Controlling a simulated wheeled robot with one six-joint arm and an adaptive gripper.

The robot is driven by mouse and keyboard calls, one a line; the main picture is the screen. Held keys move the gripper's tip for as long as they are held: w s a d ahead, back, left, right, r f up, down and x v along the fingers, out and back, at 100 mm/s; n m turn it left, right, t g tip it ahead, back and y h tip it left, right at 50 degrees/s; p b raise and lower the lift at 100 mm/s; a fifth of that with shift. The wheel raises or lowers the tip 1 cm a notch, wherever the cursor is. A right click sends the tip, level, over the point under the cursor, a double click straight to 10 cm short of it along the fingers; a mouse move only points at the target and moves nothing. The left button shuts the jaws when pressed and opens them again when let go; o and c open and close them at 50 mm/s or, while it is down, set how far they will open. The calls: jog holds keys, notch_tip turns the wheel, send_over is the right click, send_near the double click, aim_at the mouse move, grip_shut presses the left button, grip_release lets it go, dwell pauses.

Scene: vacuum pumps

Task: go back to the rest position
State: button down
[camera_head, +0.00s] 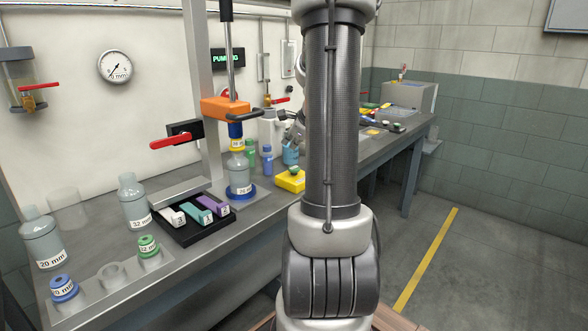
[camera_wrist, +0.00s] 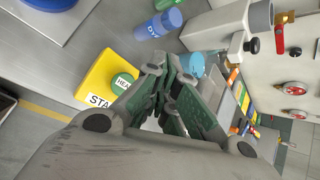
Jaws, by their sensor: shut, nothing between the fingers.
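My gripper (camera_wrist: 165,72) shows in the wrist view with its fingers together and nothing between them. In the head view my gripper (camera_head: 294,130) is partly hidden behind my arm, over the bench near a blue-topped jar (camera_head: 290,153). A blue bottle (camera_wrist: 157,25) lies above the fingers in the wrist view.
The bench (camera_head: 280,205) runs along the wall. An orange press head (camera_head: 226,107) stands over a bottle (camera_head: 238,174). A black tray (camera_head: 190,232) holds several coloured blocks. Bottles stand at the left, including one marked 20 mm (camera_head: 42,240). The floor (camera_head: 480,270) at the right is clear.

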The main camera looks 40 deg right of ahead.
dwell(0.4)
jog(key=shift+a+f+n, duration=0.1)
jog(key=shift+a+n, duration=0.2)
jog(key=shift+n, duration=0.4)
jog(key=s+a+f+n+g+y, duration=0.2)
jog(key=s+a+n+g+y, duration=0.2)
jog(key=s+a+n, duration=0.7)
jog(key=s+a+r+n+h, duration=0.1)
jog(key=s+a+r+n, duration=0.3)
jog(key=a+n, duration=0.3)
jog(key=s+a+r+n, duration=0.4)
jog(key=s+a+n, duration=0.3)
jog(key=n, duration=0.3)
jog(key=shift+s+a+r+g+h, duration=0.15)
jog(key=shift+s+g+h, duration=0.1)
jog(key=shift+g+h, duration=0.15)
